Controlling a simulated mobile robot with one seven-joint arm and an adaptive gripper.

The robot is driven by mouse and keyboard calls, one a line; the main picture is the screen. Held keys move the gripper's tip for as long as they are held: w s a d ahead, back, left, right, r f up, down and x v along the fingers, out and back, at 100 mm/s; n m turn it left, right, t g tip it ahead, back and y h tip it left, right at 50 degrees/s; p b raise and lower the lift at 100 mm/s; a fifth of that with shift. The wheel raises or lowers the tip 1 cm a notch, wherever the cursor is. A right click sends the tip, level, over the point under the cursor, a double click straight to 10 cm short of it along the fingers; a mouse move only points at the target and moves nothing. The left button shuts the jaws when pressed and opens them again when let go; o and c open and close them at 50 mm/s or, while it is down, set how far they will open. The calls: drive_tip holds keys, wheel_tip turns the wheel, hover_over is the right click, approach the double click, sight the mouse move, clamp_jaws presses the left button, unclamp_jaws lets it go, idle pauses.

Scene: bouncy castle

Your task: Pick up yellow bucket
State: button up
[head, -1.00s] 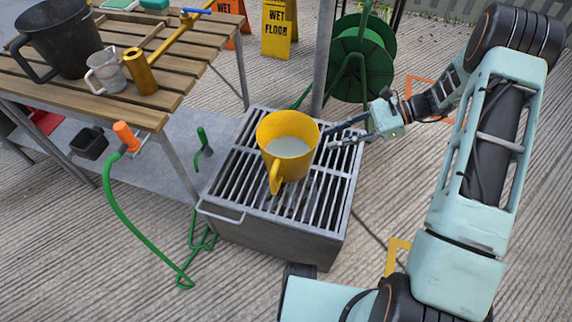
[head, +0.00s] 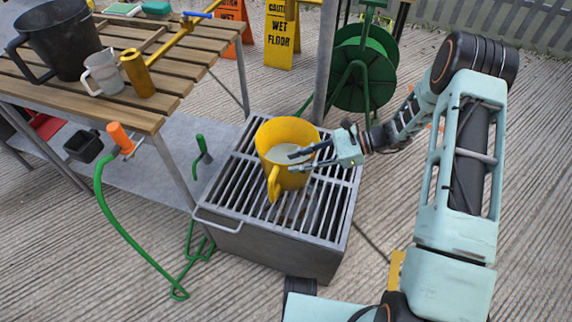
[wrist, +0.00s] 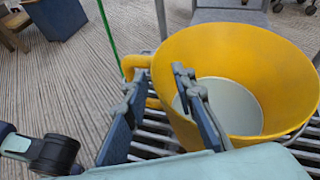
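The yellow bucket (head: 284,131) stands upright on a slatted metal grate, with its handle toward the front and a pale interior floor showing. My gripper (head: 291,162) reaches in from the right, with its fingers over the bucket's right side and opening in the head view. In the wrist view the bucket (wrist: 275,70) fills the right side. There my gripper (wrist: 156,74) has its fingers apart, the right one overlapping the bucket's opening and the left one outside near the handle. I cannot tell whether either finger touches the bucket.
The metal grate box (head: 270,240) has a bar handle at its front left. A slatted wooden table (head: 190,45) at left holds a black bucket (head: 60,40) and a white mug (head: 103,73). A green hose reel (head: 362,65) and wet-floor signs (head: 279,35) stand behind.

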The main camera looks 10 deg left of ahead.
drive_tip(key=shift+x, duration=1.05)
clamp_jaws()
